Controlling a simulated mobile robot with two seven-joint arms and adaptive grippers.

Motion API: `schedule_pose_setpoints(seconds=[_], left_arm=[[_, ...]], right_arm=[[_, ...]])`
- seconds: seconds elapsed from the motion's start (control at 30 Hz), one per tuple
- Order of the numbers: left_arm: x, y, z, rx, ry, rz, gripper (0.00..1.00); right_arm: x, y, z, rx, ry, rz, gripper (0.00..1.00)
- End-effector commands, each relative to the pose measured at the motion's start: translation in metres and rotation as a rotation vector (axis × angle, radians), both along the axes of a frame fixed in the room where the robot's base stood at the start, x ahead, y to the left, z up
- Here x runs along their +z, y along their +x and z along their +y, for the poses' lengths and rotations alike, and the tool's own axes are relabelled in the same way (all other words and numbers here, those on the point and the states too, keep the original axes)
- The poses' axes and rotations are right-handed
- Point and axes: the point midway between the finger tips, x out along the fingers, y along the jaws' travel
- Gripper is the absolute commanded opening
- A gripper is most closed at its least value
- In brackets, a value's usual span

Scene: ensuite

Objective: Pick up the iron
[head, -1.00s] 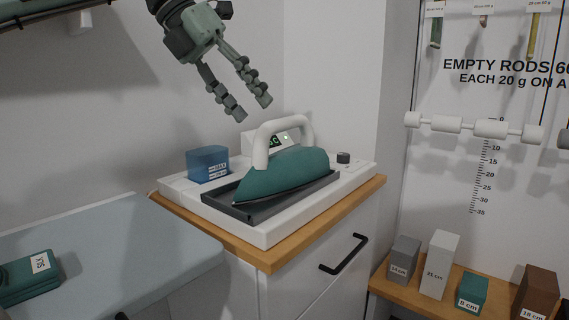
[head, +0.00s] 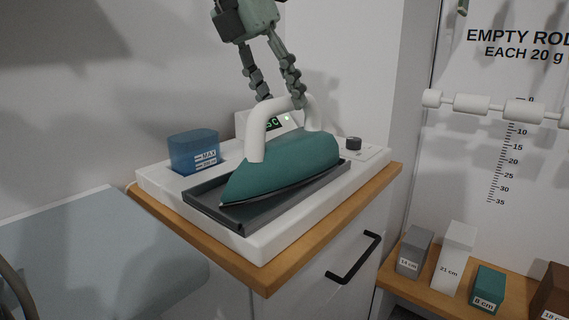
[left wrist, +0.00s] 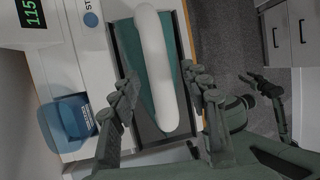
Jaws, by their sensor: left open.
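The teal iron (head: 285,165) with a white arched handle (head: 258,127) rests in a dark grey tray (head: 205,204) on a white station (head: 265,245). My left gripper (head: 281,102) comes down from above and is open. In the head view its fingertips are at the top of the handle. In the left wrist view the white handle (left wrist: 155,65) lies between the two spread fingers (left wrist: 163,85), with gaps on both sides. Contact with the handle does not show. Dark green robot parts at the right of the left wrist view may be my right gripper (left wrist: 266,88).
A blue water container (head: 192,153) stands left of the iron on the station. The wooden top (head: 290,278) has a black drawer handle (head: 354,257) below. A pale board (head: 95,250) is at left; labelled blocks (head: 457,255) stand at right.

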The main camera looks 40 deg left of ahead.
Motion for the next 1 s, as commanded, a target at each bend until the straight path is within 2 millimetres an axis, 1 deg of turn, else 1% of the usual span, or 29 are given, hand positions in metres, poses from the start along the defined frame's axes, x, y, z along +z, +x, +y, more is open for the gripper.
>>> schedule_pose_setpoints(seconds=[0.03, 0.1, 0.2, 1.0], left_arm=[[-0.008, 0.003, -0.002, -0.001, -0.001, 0.003, 0.46], [-0.014, 0.005, -0.004, -0.001, -0.001, 0.002, 0.46], [-0.019, 0.007, -0.005, -0.001, -0.001, -0.001, 0.46], [-0.024, 0.007, -0.005, 0.000, -0.001, -0.001, 0.46]], right_arm=[[0.000, 0.000, 0.000, 0.000, 0.000, 0.000, 0.40], [0.000, 0.000, 0.000, 0.000, 0.000, -0.001, 0.40], [0.001, 0.000, 0.000, 0.000, 0.000, -0.001, 0.40], [-0.002, 0.000, 0.000, 0.000, 0.000, -0.001, 0.40]])
